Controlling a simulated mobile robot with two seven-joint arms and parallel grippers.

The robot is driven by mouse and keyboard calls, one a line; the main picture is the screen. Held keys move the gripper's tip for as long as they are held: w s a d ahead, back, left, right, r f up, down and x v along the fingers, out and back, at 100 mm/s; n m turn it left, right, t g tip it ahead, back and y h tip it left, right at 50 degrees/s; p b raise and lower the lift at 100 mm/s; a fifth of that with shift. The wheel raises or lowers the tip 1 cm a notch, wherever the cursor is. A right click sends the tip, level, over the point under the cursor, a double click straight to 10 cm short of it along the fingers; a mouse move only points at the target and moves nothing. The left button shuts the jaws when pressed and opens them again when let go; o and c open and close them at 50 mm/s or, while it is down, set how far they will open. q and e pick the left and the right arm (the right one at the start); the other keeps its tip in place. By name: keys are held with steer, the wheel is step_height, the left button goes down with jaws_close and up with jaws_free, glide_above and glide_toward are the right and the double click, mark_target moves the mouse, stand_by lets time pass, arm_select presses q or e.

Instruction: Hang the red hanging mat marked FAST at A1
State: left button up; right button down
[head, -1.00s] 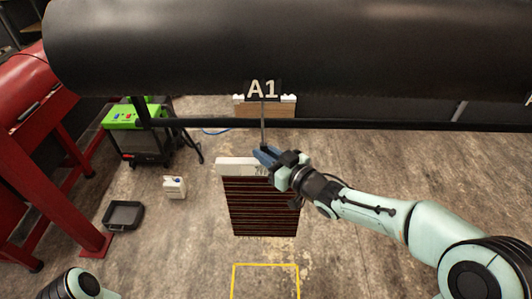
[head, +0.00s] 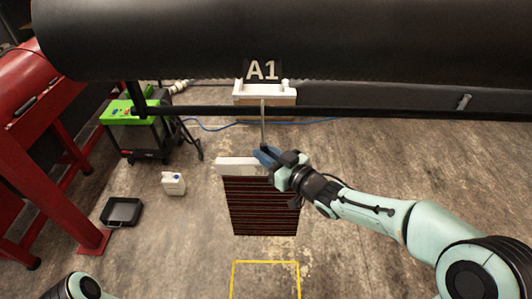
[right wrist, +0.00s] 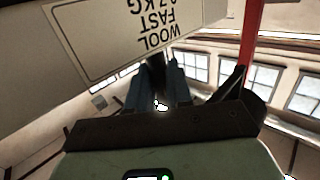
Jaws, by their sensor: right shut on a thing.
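The hanging mat (head: 262,207) is dark red with fine stripes and hangs below a white header bar (head: 235,166). In the right wrist view its white label (right wrist: 135,32) reads upside down WOOL, FAST and a weight in KG. My right gripper (head: 266,155) is shut on the mat's hanger at the header, and the mat hangs clear in the air. A thin grey stem (head: 263,125) rises from the grip and overlaps the black rail (head: 350,112) in the picture; I cannot tell if they touch. The A1 sign (head: 262,70) is above the rail. My left gripper is out of view.
A large black roller (head: 300,35) spans the top. A white-topped wooden block (head: 265,95) shows behind the rail. A green-topped machine (head: 135,130), a white jug (head: 173,184), a black tray (head: 121,212) and a red frame (head: 40,160) are at left. A yellow outline (head: 265,263) marks the floor.

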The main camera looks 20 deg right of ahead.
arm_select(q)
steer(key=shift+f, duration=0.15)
arm_select(e)
steer(key=c, duration=1)
jaws_free()
steer(key=shift+o, duration=0.2)
steer(key=shift+f, duration=0.2)
steer(key=v, duration=1.4)
step_height(320, 180, down, 31)
steer(key=a+m+g+h, duration=0.1)
steer(key=m+g+h, duration=0.3)
steer(key=m+g, duration=0.3)
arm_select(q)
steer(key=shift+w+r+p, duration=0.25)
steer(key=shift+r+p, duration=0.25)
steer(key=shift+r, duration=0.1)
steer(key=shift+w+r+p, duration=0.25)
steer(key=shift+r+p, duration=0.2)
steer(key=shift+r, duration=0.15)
arm_select(e)
steer(key=s+a+f+m+g, duration=0.1)
steer(key=s+a+f+g, duration=0.2)
steer(key=s+f, duration=0.5)
steer(key=s+a+f+m+g, duration=0.1)
steer(key=s+a+f+g, duration=0.3)
steer(key=s, duration=1.1)
step_height(320, 180, down, 5)
steer(key=shift+r+m+g, duration=0.1)
steer(key=shift+m+g, duration=0.2)
steer(key=shift+g, duration=0.8)
